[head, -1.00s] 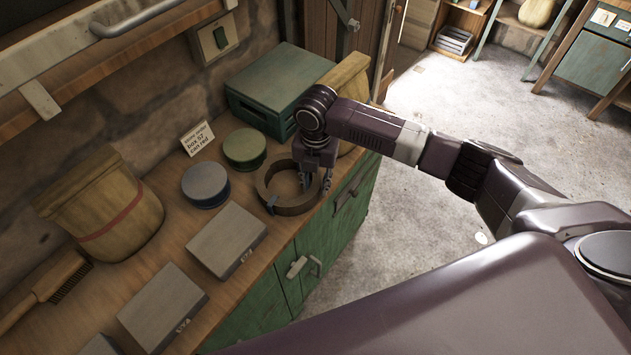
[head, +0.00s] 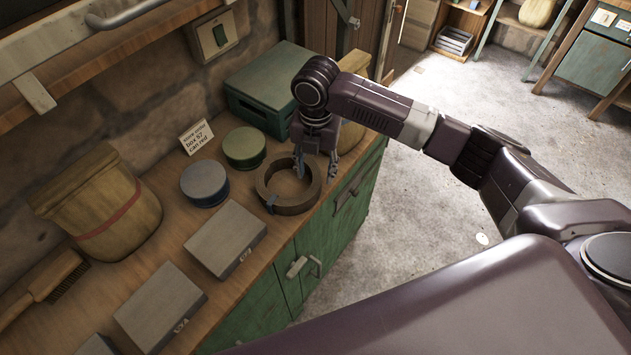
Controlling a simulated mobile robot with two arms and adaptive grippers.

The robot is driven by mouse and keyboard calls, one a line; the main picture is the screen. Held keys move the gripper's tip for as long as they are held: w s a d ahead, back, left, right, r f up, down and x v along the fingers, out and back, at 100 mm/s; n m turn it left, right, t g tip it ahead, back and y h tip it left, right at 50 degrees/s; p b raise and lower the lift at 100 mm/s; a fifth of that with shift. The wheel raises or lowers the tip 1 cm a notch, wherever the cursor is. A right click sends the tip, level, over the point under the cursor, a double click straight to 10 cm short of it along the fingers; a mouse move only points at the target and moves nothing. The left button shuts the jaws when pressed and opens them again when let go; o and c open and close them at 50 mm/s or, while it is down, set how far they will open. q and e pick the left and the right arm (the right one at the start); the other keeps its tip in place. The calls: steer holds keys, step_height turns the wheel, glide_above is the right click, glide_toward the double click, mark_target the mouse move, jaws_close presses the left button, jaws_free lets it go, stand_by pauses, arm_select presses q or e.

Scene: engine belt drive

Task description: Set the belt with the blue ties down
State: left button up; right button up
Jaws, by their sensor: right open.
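My right gripper (head: 316,172) is open, pointing down at the far side of the belt. Its fingers overlap the belt's far rim in the picture, one in front of the ring's opening and one by its right side. I cannot tell whether they touch it. Part of the far rim is hidden behind the fingers. My left gripper is out of view.
Left of the belt stand a blue round tin (head: 205,183) and a green round tin (head: 244,148). A green box (head: 268,88) is behind. The counter's front edge is close to the belt.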

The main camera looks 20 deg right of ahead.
step_height(320, 180, up, 7)
steer(key=b, duration=0.1)
steer(key=shift+f, duration=0.15)
steer(key=shift+s+f, duration=0.1)
stand_by(0.4)
